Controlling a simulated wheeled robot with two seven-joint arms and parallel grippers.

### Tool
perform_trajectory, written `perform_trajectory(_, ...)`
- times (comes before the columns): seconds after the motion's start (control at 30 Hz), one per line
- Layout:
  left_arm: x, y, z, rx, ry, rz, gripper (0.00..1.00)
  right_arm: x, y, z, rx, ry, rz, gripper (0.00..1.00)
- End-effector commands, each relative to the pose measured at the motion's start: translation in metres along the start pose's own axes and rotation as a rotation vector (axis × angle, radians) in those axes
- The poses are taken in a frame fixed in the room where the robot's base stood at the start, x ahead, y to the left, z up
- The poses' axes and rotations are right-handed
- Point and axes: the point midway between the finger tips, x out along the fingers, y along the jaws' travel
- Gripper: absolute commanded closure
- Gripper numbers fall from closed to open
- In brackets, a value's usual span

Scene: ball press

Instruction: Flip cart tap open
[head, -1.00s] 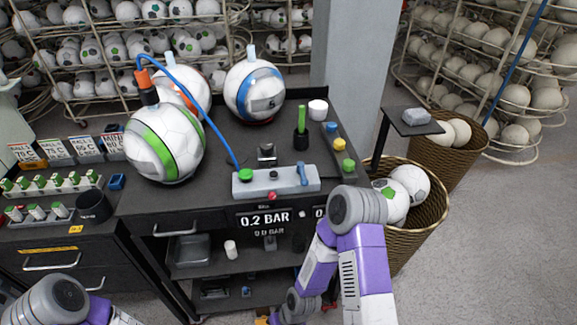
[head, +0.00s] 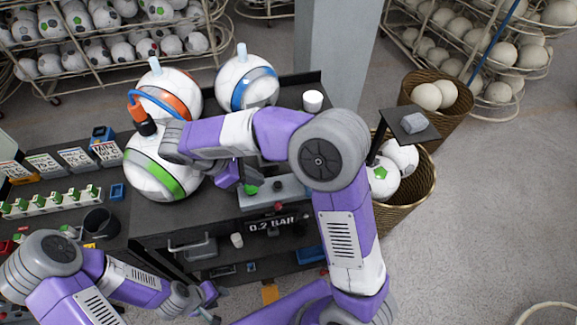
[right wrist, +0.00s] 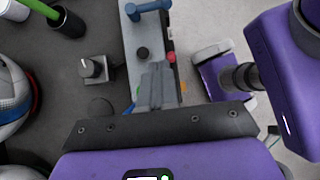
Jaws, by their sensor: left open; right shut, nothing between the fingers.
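The grey valve box (head: 280,190) sits at the front edge of the black cart top, with a green knob (head: 251,189) near its left end. In the right wrist view, the box (right wrist: 133,40) carries a blue lever (right wrist: 147,8), likely the tap, and a red knob (right wrist: 172,57). My right arm hides the lever in the head view. My right gripper (head: 246,182) is shut and empty close to the green knob; its fingers (right wrist: 157,87) overlap the box in the wrist view. Contact cannot be told. My left gripper (head: 210,299) is open, low in front of the cart.
Several balls, including a green-banded one (head: 150,170) and a blue-banded one (head: 247,88), stand on the cart behind and left of my right arm. A white cup (head: 313,100) stands at the back right. A ball basket (head: 412,190) is right of the cart.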

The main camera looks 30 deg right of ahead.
Motion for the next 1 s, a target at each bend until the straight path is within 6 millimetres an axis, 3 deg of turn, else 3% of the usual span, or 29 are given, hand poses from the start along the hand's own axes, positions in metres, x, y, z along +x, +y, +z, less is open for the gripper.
perform_trajectory(0.13, -0.002, 0.001, 0.000, 0.000, -0.001, 0.000, 0.57, -0.010, 0.000, 0.010, -0.001, -0.026, 0.011, 1.00)
perform_trajectory(0.53, -0.001, 0.000, 0.000, 0.000, -0.001, 0.000, 0.57, -0.001, 0.000, 0.010, 0.000, -0.028, 0.007, 1.00)
perform_trajectory(0.67, 0.002, -0.001, 0.000, 0.000, -0.001, 0.000, 0.57, 0.018, 0.000, 0.010, 0.000, -0.028, 0.006, 1.00)
perform_trajectory(1.0, 0.008, -0.003, 0.000, 0.000, -0.001, 0.000, 0.57, 0.090, 0.000, 0.012, -0.001, -0.027, 0.004, 1.00)
